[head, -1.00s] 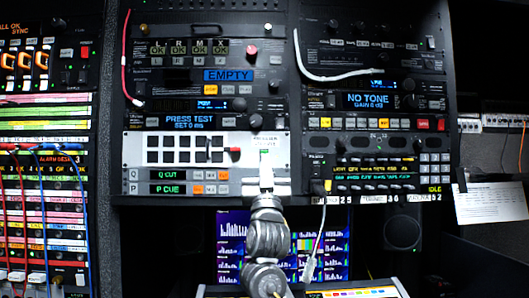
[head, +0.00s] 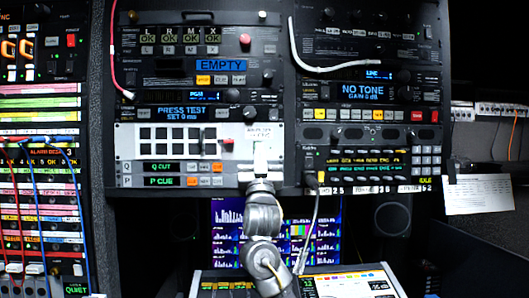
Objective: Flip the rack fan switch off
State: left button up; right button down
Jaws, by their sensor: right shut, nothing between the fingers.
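My right gripper (head: 260,155) is shut and empty, pointing up at the right part of the silver panel (head: 122,150) in the middle rack. Its fingertips are just below a small label (head: 261,132) with lettering too small to read. The rack fan switch cannot be made out for certain; the fingers cover the spot beneath this label. Whether the fingertips touch the panel cannot be told. My left gripper is not in view.
A white cable (head: 293,50) loops at the upper right, and another cable (head: 312,215) hangs right of my arm. Screens (head: 230,215) and a lit console (head: 350,284) lie below.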

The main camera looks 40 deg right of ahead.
jog(key=shift+w+a+f, duration=0.1)
jog(key=shift+a, duration=0.05)
